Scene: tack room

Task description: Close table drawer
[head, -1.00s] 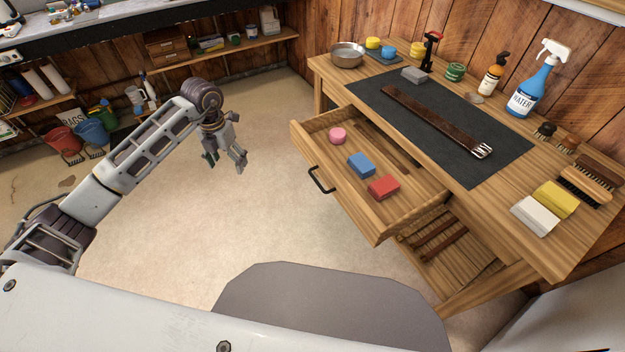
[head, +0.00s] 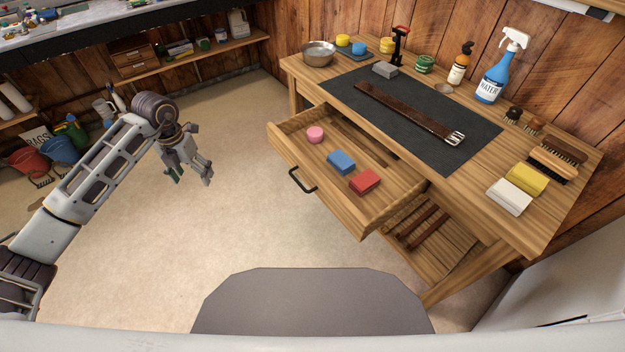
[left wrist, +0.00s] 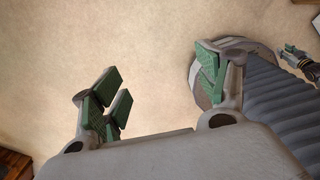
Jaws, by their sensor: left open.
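The table drawer (head: 284,150) is pulled well out of the wooden table (head: 478,215) in the head view. Its dark handle (head: 302,181) is on the front panel. A pink round piece (head: 315,134), a blue block (head: 341,162) and a red block (head: 364,181) lie in the drawer. My left gripper (head: 190,178) is open and empty, hanging in the air to the left of the handle, apart from it. Its open green-padded fingers (left wrist: 160,92) show over bare floor in the left wrist view. A second gripper (left wrist: 303,66) shows partly at that view's right edge.
On the tabletop are a dark mat (head: 430,135) with a leather strap (head: 405,110), a metal bowl (head: 318,53), a spray bottle (head: 492,75) and brushes (head: 555,160). A lower slatted shelf (head: 430,235) is under the table. The floor between gripper and drawer is clear.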

